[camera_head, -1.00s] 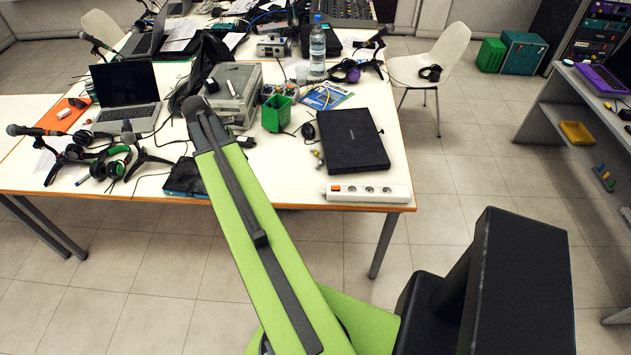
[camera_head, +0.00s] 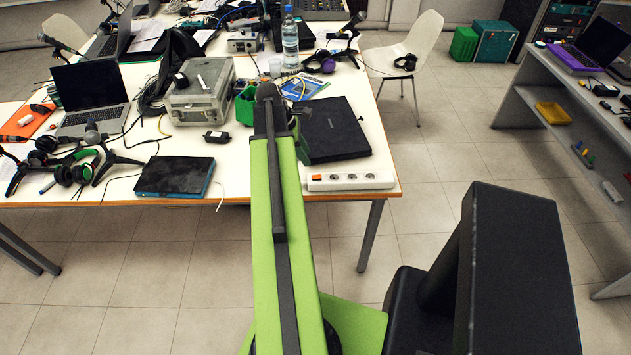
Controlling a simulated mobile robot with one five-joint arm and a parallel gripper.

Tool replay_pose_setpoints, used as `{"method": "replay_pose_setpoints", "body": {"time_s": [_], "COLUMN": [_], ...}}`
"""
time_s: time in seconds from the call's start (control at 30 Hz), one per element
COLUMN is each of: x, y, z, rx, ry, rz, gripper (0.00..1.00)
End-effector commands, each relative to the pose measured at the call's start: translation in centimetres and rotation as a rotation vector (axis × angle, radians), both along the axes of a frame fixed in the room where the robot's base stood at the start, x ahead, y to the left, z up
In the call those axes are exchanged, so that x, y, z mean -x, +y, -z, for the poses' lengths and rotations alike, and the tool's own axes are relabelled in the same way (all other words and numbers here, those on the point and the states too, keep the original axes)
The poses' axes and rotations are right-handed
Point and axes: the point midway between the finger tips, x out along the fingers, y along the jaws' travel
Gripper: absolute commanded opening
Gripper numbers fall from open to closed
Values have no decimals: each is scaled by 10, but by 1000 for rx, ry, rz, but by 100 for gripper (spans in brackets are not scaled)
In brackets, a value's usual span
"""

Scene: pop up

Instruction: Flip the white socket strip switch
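The white socket strip (camera_head: 352,181) lies along the front edge of the white table (camera_head: 235,190), near its right corner. Several dark round sockets show on it. Its orange switch (camera_head: 316,177) is at the left end; whether it is on or off is too small to tell. My green arm reaches up the middle of the view, and its dark far end covers part of the table left of the strip. The arm runs close to the strip's left end in the picture, and I cannot tell the real gap. My gripper is not visible.
A closed black laptop (camera_head: 338,130) lies just behind the strip. A green bin (camera_head: 245,105) is partly hidden by my arm. A black tablet-like device (camera_head: 175,177) lies left along the front edge. Open floor (camera_head: 440,165) lies right of the table; shelves (camera_head: 540,95) stand farther right.

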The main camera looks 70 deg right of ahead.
Motion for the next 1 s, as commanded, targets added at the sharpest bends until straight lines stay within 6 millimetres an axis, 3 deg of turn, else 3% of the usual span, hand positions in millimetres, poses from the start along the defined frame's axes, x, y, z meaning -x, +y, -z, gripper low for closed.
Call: {"method": "replay_pose_setpoints", "body": {"time_s": [0.03,0.1,0.4,0.83,1.0], "x": [5,10,29,33,33], "y": [-1,-4,-12,-13,-13], "z": [22,37,82,87,87], "rx": [0,-1,0,1,0], "ry": [0,0,0,0,0], "rz": [1,1,0,-1,-1], "gripper": [40,40,40,40,18]}}
